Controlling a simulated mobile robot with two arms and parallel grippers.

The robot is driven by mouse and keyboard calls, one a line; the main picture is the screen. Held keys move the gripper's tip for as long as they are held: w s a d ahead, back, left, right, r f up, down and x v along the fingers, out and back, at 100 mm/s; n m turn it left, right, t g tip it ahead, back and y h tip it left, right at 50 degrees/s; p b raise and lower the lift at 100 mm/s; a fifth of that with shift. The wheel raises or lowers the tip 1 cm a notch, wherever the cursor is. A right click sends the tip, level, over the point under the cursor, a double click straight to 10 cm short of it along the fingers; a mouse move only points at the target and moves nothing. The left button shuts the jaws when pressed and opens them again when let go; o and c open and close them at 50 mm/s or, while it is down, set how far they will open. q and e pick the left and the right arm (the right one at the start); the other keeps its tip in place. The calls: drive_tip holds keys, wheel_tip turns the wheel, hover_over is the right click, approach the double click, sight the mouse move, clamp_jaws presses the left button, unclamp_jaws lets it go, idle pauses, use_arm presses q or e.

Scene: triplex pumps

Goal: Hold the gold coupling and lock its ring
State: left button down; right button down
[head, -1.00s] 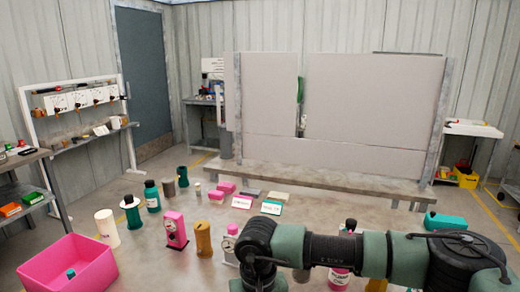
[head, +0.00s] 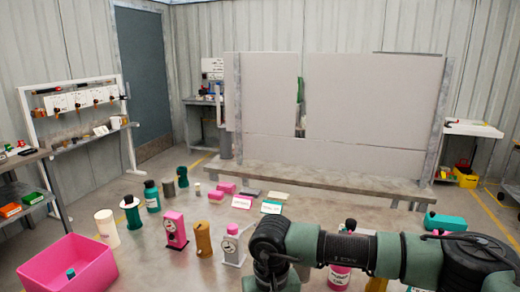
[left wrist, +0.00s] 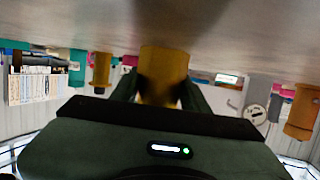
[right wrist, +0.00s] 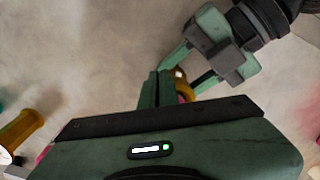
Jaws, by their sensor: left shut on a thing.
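In the left wrist view, which looks upside down, the gold coupling (left wrist: 163,72) is an upright gold cylinder against the tabletop. My left gripper (left wrist: 162,92) has one finger on each side of it and is shut on it. In the head view, my arm hides both grippers.
Another gold cylinder (head: 203,238) and a white gauge (head: 230,246) stand left of my arm. A pink gauge block (head: 174,229) and a pink bin (head: 66,262) are further left. Several bottles and small blocks stand on the table. A gold piece (head: 376,285) shows below my arm.

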use_arm(q)
drive_tip(key=shift+f, duration=0.1)
use_arm(e)
drive_tip(key=shift+d, duration=0.1)
wheel_tip(320, 180, up, 6)
drive_tip(key=shift+s, duration=0.3)
drive_tip(key=shift+d, duration=0.1)
use_arm(q)
drive_tip(key=c, duration=0.6)
unclamp_jaws()
drive_tip(key=shift+c, duration=0.2)
